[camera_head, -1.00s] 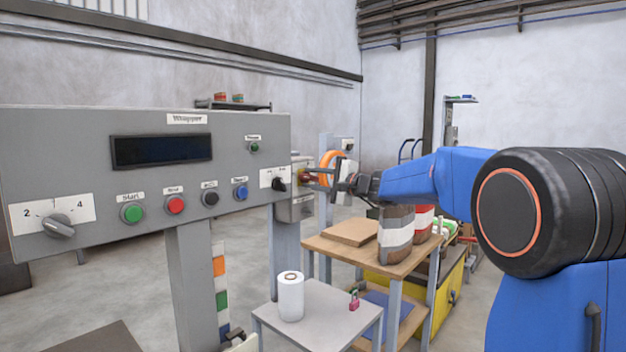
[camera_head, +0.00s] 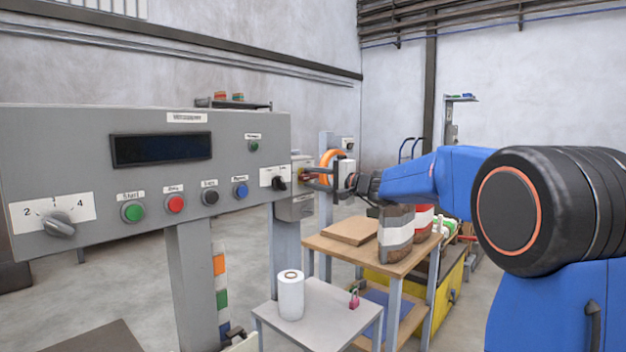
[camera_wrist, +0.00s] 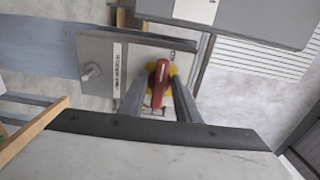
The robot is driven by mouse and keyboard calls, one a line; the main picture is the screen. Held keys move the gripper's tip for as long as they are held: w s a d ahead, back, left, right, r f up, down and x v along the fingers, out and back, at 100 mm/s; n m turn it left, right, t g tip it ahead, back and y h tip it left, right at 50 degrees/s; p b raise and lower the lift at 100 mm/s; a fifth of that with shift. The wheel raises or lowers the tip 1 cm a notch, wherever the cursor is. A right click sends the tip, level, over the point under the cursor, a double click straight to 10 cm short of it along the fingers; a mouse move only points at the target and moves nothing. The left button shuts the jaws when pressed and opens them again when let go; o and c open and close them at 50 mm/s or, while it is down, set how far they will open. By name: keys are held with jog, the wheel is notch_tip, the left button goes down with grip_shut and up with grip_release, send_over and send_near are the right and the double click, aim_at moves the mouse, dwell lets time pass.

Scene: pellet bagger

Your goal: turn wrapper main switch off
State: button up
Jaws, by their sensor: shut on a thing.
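The wrapper main switch is a red handle (camera_wrist: 158,84) on a yellow disc, set on the face of a small grey box (camera_wrist: 118,62). In the wrist view the handle lies roughly lengthwise between my two fingers, tilted a little. In the head view the switch (camera_head: 304,175) shows small, just right of the big panel, partly hidden by my fingers. My gripper (camera_head: 314,177) is shut on the red handle, one finger on each side; it also shows in the wrist view (camera_wrist: 160,88). The exact contact is too small to see.
The wrapper control panel (camera_head: 90,165), with buttons and a black selector (camera_head: 279,183), stands close left of my gripper. Below are a small table (camera_head: 325,310) with a white roll (camera_head: 291,294) and a wooden table (camera_head: 345,242) with a striped bag (camera_head: 396,232).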

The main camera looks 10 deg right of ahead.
jog(key=o, duration=0.7)
jog(key=shift+s+d, duration=0.1)
jog(key=v, duration=1.7)
jog(key=shift+s, duration=0.1)
jog(key=s+a+f+n+g+h, duration=0.1)
jog(key=s+a+f+n+g, duration=0.25)
jog(key=s+a+f, duration=0.4)
jog(key=s+a+f+n+g+h, duration=0.2)
jog(key=s+a+f+g, duration=0.2)
jog(key=s+f, duration=0.6)
jog(key=s+d+f+n+g+h, duration=0.1)
jog(key=s+d+f+n+h, duration=0.1)
jog(key=s+f, duration=0.5)
jog(key=s+d+f+n+g+h, duration=0.1)
jog(key=s+d+f+n+h, duration=0.2)
jog(key=s, duration=1.3)
jog(key=d+f+h, duration=0.2)
jog(key=d+f, duration=0.1)
jog(key=f, duration=0.1)
jog(key=shift+f+h, duration=0.3)
jog(key=shift+f, duration=0.05)
